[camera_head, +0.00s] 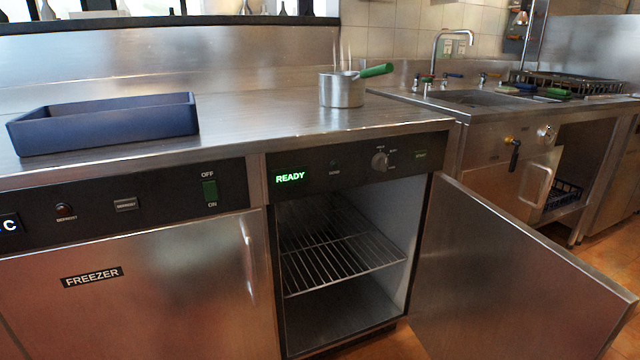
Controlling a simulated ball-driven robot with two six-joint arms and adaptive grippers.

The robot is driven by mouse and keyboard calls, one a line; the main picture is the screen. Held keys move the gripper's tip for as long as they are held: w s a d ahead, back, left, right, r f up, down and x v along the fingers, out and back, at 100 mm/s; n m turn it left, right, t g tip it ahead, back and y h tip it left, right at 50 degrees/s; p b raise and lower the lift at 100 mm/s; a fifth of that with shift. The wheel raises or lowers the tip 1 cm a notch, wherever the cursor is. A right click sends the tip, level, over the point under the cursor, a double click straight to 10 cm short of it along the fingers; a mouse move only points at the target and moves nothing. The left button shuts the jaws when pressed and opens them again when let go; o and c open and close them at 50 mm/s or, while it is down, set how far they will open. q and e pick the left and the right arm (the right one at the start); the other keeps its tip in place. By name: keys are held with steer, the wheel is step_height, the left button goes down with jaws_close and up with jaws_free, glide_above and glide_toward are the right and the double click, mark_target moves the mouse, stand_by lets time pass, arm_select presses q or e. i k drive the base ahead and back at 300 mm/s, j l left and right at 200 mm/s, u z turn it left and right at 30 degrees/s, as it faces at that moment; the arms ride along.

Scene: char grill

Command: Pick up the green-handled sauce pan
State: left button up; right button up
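The sauce pan (342,92) is a small silver metal pot with a green handle (376,71) that points right and slightly up. It stands upright on the steel counter (270,110), towards its right end and above the open cabinet. A few thin light sticks or wisps show above its rim; I cannot tell what they are. Neither of my grippers is in view.
A dark blue open tray (105,125) sits on the counter's left. Below the pan, a cabinet with a wire rack (345,263) stands open, its door (515,270) swung out right. A sink (480,98) with a tap lies farther right. The counter between tray and pan is clear.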

mark_target(337, 89)
steer(key=i+j, duration=0.2)
steer(key=j, duration=0.15)
steer(key=i+j+u, duration=0.1)
steer(key=j, duration=0.25)
steer(key=i+j, duration=0.25)
steer(key=j+u, duration=0.05)
steer(key=j, duration=0.05)
